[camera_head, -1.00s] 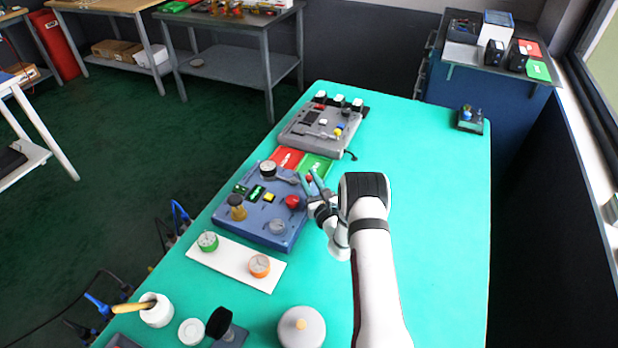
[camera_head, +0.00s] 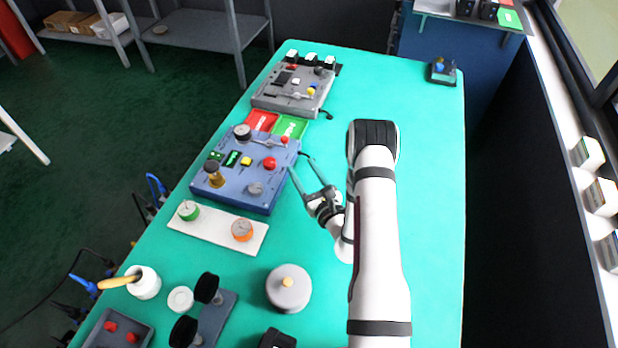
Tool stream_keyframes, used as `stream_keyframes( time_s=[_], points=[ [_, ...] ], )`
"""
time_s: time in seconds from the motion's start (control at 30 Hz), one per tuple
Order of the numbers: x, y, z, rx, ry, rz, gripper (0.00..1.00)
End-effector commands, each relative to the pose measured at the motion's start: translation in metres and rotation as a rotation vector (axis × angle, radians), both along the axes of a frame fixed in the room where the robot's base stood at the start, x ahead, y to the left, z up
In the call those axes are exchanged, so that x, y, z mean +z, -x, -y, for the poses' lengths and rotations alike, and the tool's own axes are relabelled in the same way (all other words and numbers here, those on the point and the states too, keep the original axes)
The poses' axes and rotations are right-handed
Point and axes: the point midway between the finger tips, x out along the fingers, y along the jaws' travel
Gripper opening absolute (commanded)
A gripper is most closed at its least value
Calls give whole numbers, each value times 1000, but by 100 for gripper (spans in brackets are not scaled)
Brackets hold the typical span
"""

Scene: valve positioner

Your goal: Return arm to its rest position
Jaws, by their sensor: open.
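My gripper (camera_head: 303,170) is open and empty. Its two fingers are spread apart and point up and left, over the teal table by the right edge of the blue valve panel (camera_head: 230,190). A gap seems to lie between the fingers and the panel's controls, though the exact distance is hard to tell. The panel carries a gauge, a yellow button, red knobs, a brass fitting and a grey dial.
A white board (camera_head: 216,238) with green and orange gauges lies in front of the panel. A grey control box (camera_head: 275,100) stands behind it, past red and green trays. A round lidded pot (camera_head: 289,288) stands near the front.

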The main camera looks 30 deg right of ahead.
Motion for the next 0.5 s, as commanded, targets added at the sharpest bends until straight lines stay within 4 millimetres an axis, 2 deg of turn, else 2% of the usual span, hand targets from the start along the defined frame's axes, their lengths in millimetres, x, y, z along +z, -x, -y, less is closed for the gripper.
stream_keyframes(
  time_s=[0.1,0.2,0.5],
  points=[
    [-1,23,0,-2,-2,-2,58],
    [0,33,0,0,-1,-1,58],
    [0,36,-1,0,0,0,58]
  ],
)
